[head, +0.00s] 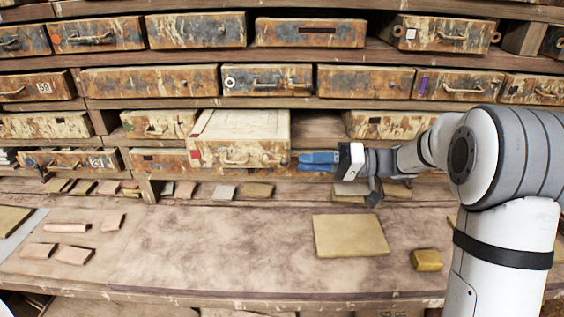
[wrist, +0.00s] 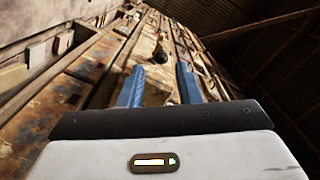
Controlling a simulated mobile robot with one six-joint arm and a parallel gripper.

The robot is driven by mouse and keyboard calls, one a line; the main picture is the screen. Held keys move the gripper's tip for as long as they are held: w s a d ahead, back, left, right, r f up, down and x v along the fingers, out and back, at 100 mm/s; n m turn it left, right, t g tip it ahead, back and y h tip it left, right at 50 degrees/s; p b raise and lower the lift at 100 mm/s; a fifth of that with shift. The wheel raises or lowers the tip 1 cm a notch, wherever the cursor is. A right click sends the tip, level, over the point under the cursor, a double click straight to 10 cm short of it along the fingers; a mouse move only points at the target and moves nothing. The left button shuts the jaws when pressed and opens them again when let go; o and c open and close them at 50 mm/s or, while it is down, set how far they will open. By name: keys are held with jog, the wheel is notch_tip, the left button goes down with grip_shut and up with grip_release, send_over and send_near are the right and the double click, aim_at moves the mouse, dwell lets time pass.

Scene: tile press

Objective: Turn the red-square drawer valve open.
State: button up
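The drawer with the red square (head: 252,157) stands pulled out from the middle of the shelf, its pale top showing. The red square (head: 196,155) is at the left of its rusty front, beside a handle. My gripper (head: 305,162) is just right of this drawer, its blue fingers pointing left at the drawer's right side. In the wrist view my gripper (wrist: 160,82) is open, with a tan, box-like surface between and beyond the fingers. I cannot make out the valve clearly; the fingers may hide it. I cannot tell whether they touch the drawer.
Rows of rusty drawers fill the shelves; one at upper right (head: 445,35) has round fittings at its sides. Below, the bench (head: 210,250) holds a large tan tile (head: 350,236), a yellow block (head: 427,260) and several small tiles. The bench middle is clear.

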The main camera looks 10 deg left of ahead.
aim_at(278, 162)
jog(key=p+x, duration=0.2)
jog(key=x, duration=0.5)
jog(key=shift+a+r, duration=0.15)
jog(key=shift+a, duration=0.2)
jog(key=shift+c, duration=0.2)
grip_shut()
jog(key=shift+d, duration=0.2)
